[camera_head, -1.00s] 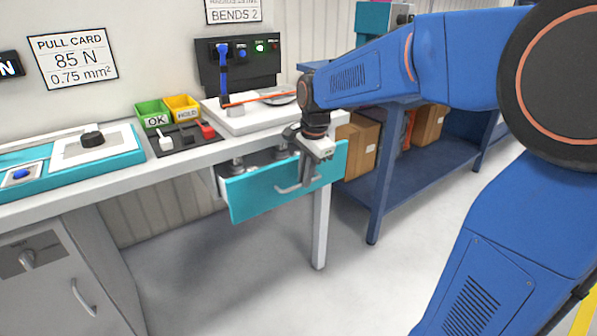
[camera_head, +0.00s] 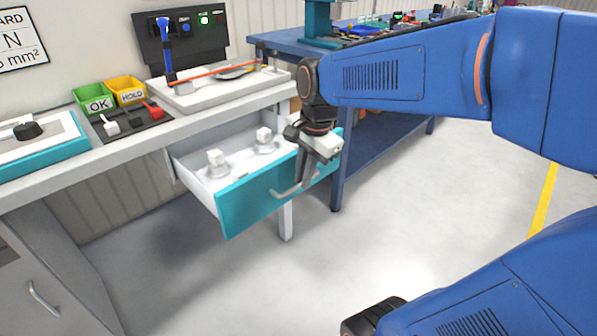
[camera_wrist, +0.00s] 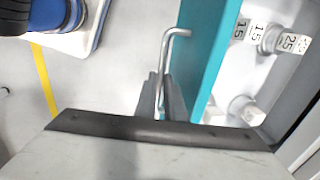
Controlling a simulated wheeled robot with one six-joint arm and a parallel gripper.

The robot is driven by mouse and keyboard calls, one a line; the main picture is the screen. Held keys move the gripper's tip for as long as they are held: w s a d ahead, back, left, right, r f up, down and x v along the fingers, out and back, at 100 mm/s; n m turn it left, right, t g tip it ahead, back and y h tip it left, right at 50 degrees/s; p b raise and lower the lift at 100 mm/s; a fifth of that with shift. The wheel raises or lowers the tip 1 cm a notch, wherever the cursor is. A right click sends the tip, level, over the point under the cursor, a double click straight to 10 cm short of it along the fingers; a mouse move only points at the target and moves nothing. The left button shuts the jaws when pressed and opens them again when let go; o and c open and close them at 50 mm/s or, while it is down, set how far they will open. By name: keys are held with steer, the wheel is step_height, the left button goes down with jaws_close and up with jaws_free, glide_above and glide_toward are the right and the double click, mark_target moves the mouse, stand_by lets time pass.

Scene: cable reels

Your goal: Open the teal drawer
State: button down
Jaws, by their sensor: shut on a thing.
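The teal drawer (camera_head: 257,205) is pulled out from under the grey workbench, showing its white inside. Its bar handle (camera_head: 285,192) is on the teal front. My gripper (camera_head: 304,182) is at the handle, its fingers pointing down. In the wrist view, my gripper (camera_wrist: 160,92) has its fingers closed around the handle (camera_wrist: 168,45), beside the teal drawer front (camera_wrist: 205,50). Inside the drawer are metal weights (camera_head: 215,163), and in the wrist view the weights (camera_wrist: 272,40) carry number labels such as 15 and 25.
On the bench stand a green OK bin (camera_head: 95,97), a yellow HOLD bin (camera_head: 128,90), a black tray with a red-handled piece (camera_head: 152,111) and a white test rig (camera_head: 215,92). A blue table (camera_head: 345,150) stands right of the drawer. The floor (camera_head: 390,220) in front is clear.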

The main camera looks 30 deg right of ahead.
steer(key=c, duration=1.8)
jaws_free()
steer(key=shift+c, duration=0.2)
steer(key=shift+r, duration=0.15)
steer(key=s+d+r, duration=0.1)
steer(key=s+r, duration=0.2)
steer(key=r, duration=1.3)
steer(key=shift+r, duration=0.4)
steer(key=shift+s, duration=0.1)
steer(key=s+f+n+t, duration=0.1)
steer(key=s+f+n, duration=0.4)
steer(key=f+n, duration=0.2)
steer(key=s+f+n+t, duration=0.1)
steer(key=s+f+n, duration=0.4)
steer(key=f, duration=0.7)
steer(key=shift+a+n+t+h, duration=0.3)
steer(key=shift+a+n+t, duration=0.1)
steer(key=shift+n, duration=0.8)
